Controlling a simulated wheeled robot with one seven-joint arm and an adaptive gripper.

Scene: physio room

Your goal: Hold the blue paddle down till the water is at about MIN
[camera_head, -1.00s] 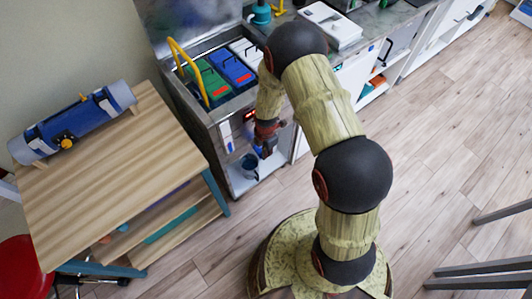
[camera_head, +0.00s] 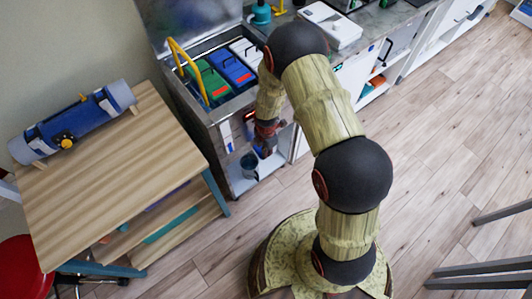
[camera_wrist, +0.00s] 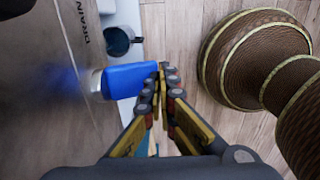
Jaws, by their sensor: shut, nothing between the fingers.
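The blue paddle (camera_wrist: 130,80) sticks out from the steel front of the tank in the wrist view, on a short metal stem. My gripper (camera_wrist: 165,72) is shut with nothing between its fingers, and its tips are at the paddle's outer end. I cannot tell whether they press on it. In the head view my gripper (camera_head: 267,145) is low at the tank's front, and the paddle is hard to make out there. The steel tank (camera_head: 215,110) stands open with coloured packs inside. Its water level and a MIN mark cannot be read.
A wooden table (camera_head: 110,165) stands left of the tank.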

